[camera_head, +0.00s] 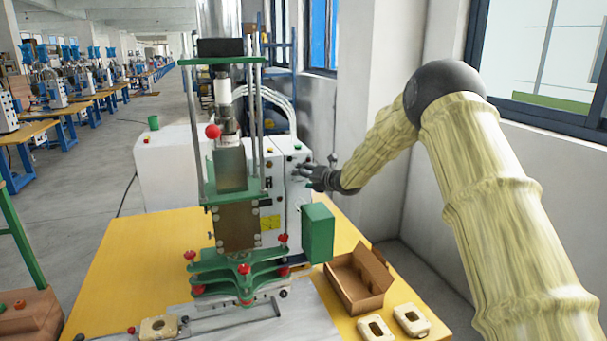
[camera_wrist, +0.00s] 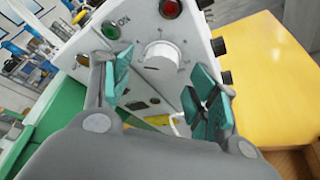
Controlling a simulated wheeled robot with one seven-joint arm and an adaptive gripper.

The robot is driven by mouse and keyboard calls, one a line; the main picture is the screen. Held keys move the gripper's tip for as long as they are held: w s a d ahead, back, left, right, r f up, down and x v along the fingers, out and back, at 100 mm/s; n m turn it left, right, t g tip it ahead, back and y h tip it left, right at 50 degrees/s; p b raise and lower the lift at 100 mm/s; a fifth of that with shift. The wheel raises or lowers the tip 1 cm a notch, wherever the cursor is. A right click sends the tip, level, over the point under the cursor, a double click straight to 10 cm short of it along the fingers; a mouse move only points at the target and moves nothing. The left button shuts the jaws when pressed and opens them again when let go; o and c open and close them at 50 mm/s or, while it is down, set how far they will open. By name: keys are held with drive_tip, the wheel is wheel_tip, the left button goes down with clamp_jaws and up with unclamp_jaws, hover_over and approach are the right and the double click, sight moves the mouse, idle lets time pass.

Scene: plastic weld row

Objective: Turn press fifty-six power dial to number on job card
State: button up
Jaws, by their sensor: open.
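The white power dial (camera_wrist: 163,56) is on the pale face of the control box (camera_wrist: 150,85), with tick marks around it. Its numbers and setting are too small to read. My gripper (camera_wrist: 160,82) is open, its two teal-padded fingers on either side of the dial in the wrist view; whether they touch it I cannot tell. In the head view my gripper (camera_head: 308,171) is at the upper right of the control box (camera_head: 291,200), behind the green press (camera_head: 232,165). A yellow label (camera_head: 270,222) sits low on the box; its text is unreadable. I cannot make out a job card.
A red lamp (camera_wrist: 171,8) and a green lamp (camera_wrist: 111,30) are near the dial, and black knobs (camera_wrist: 218,46) stick out at right. An open cardboard box (camera_head: 358,280) and beige parts (camera_head: 411,319) lie on the yellow table (camera_head: 125,265). A wall stands at right.

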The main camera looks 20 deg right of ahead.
drive_tip(key=shift+x, duration=0.75)
drive_tip(key=shift+c, duration=0.2)
drive_tip(key=c, duration=1)
drive_tip(key=shift+o, duration=0.2)
drive_tip(key=shift+f, duration=0.15)
